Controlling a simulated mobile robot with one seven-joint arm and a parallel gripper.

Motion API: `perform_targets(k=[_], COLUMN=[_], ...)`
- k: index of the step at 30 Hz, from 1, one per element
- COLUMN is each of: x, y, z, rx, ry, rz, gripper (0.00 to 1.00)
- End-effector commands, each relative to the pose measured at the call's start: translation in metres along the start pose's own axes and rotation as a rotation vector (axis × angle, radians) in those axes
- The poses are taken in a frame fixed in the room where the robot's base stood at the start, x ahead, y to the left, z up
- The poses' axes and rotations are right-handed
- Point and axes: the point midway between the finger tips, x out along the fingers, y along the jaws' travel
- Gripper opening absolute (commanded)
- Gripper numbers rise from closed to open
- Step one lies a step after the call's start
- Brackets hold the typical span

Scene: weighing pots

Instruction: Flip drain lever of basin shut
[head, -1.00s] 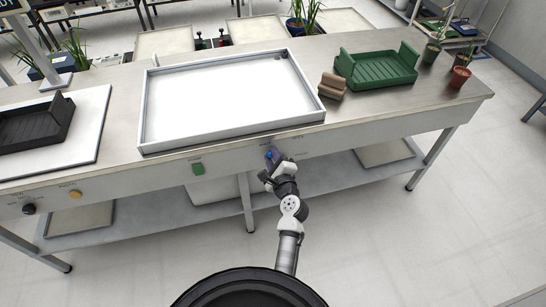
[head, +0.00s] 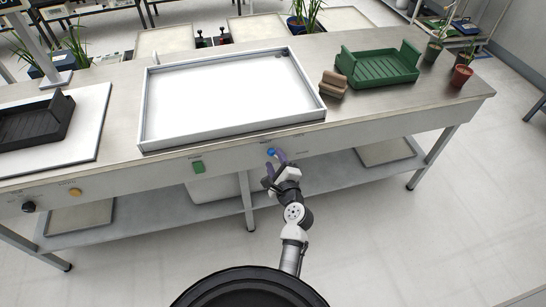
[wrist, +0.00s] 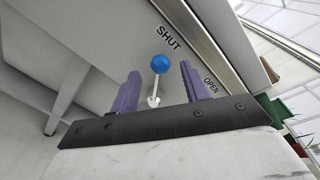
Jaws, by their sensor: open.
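The basin (head: 141,125) is a wide, shallow white tray set in the steel bench. Its drain lever, a pale stem with a blue knob (head: 271,152), is on the bench's front panel below the basin's right part. In the wrist view, the knob (wrist: 159,64) stands between the printed words SHUT and OPEN, with SHUT just above it and OPEN to the right. My gripper (head: 276,168) is at the panel, its purple fingers open. In the wrist view, the gripper (wrist: 158,88) has one finger on each side of the lever, with visible gaps. The lever's base is partly hidden.
A green switch (head: 198,166) and a yellow knob (head: 75,191) are on the same panel to the left. A brown block (head: 333,85) and a green crate (head: 378,68) stand right of the basin. Floor in front is clear.

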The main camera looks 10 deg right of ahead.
Motion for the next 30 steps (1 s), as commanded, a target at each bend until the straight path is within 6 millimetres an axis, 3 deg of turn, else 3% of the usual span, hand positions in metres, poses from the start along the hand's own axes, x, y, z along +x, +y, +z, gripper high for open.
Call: perform_targets(k=[4, 10, 26, 30], x=[-0.026, -0.044, -0.045, -0.033], y=[0.002, 0.001, 0.000, -0.008], z=[-0.002, -0.001, 0.000, 0.021], rx=[0.001, 0.000, 0.000, -0.065], ry=[0.002, 0.001, 0.000, -0.031], rz=[0.000, 0.000, 0.000, -0.012], gripper=[0.46, 0.46, 0.46, 0.46])
